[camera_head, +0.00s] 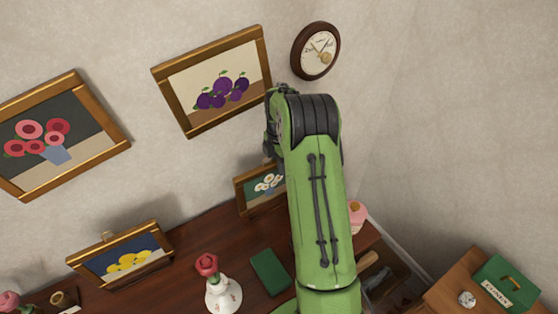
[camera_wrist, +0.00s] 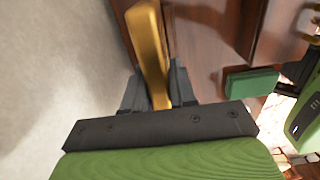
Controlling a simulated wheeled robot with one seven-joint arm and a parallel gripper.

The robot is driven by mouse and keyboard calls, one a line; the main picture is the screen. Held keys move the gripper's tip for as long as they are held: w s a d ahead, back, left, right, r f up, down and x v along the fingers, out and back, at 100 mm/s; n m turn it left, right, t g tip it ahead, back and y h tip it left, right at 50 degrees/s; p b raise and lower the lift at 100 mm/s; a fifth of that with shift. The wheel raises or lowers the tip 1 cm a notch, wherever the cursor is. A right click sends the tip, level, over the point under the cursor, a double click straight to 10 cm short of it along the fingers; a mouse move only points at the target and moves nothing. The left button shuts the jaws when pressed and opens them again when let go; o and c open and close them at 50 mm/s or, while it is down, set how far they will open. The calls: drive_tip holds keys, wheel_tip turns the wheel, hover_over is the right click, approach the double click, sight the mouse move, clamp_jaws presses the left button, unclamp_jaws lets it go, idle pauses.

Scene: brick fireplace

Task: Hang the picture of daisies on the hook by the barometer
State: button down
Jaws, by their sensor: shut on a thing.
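The picture of daisies (camera_head: 262,186) has a gold frame, with white flowers on a dark ground. It is upright and slightly tilted by the wall at the back of the dark wooden table; my arm hides its right part. In the wrist view my gripper (camera_wrist: 155,88) is shut on a gold frame bar (camera_wrist: 148,40). In the head view the gripper is mostly hidden behind my arm, near the top of the daisies frame. I cannot tell whether the frame touches the table. The round barometer (camera_head: 316,50) hangs on the wall at upper right. No free hook shows; my arm covers wall below the barometer.
A plum picture (camera_head: 180,106) and a red flower picture (camera_head: 105,133) hang on the wall. On the table (camera_head: 200,240) are a yellow flower picture (camera_head: 95,269), a rose vase (camera_head: 222,295) and a green book (camera_head: 269,272). A green box (camera_head: 508,282) stands at lower right.

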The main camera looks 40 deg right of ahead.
drive_tip(key=shift+f, duration=0.15)
drive_tip(key=c, duration=0.9)
unclamp_jaws()
